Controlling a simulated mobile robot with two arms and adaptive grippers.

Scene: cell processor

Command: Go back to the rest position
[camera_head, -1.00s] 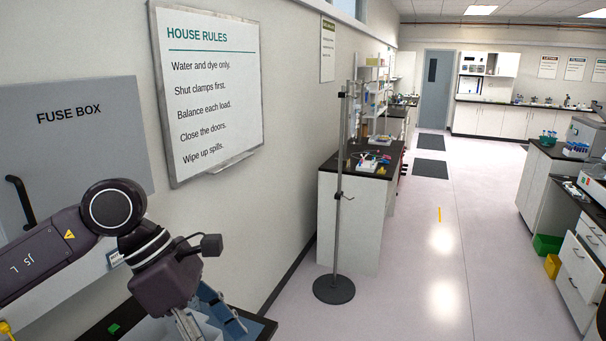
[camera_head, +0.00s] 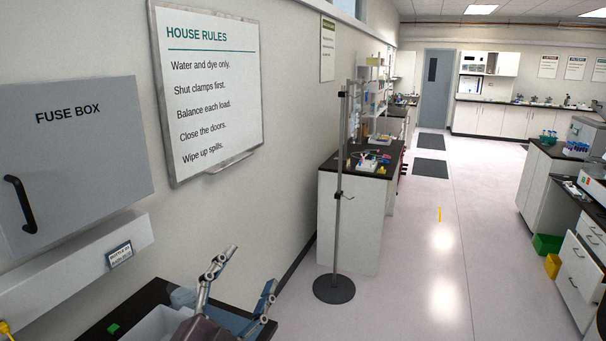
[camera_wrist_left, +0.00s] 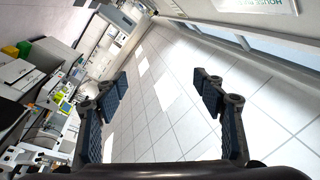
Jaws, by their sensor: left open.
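My left gripper (camera_head: 246,284) is at the bottom of the head view, fingers spread and pointing up, with nothing between them. It is in front of a dark bench top that holds a pale bin. In the left wrist view both blue-padded fingers of the left gripper (camera_wrist_left: 165,95) stand wide apart and empty, with the tiled floor beyond them. The rest of my left arm is out of the head view. My right gripper is in neither view.
A grey fuse box (camera_head: 72,165) and a house rules board (camera_head: 210,90) hang on the left wall. A pole stand (camera_head: 335,288) stands on the floor. A dark bench top (camera_head: 150,295) with a pale bin (camera_head: 158,325) is at lower left.

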